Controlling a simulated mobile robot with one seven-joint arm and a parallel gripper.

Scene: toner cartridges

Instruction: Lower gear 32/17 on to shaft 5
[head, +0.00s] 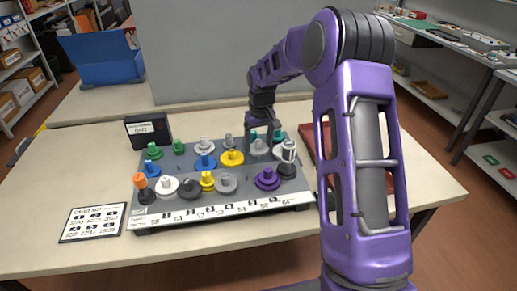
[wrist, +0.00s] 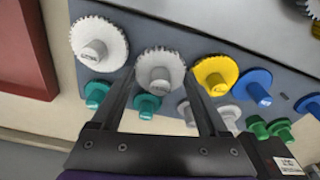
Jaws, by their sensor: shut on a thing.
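My gripper (head: 262,135) is over the back right part of the grey gear board (head: 245,200). In the wrist view my gripper (wrist: 160,78) has its two fingers on either side of the hub of a light grey gear (wrist: 155,62), and it is shut on that gear. The same gear (head: 258,149) shows below the fingers in the head view. I cannot read its marking, and the shaft under it is hidden. I cannot tell whether the gear is seated or just above the board. I cannot make out which shaft is number 5.
A white gear (wrist: 98,45) and a yellow gear (wrist: 216,74) flank the held one closely. Teal pieces (wrist: 146,105) stand beside it. A red tray (head: 310,135) lies right of the board. A dark display box (head: 148,130) stands at the back left.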

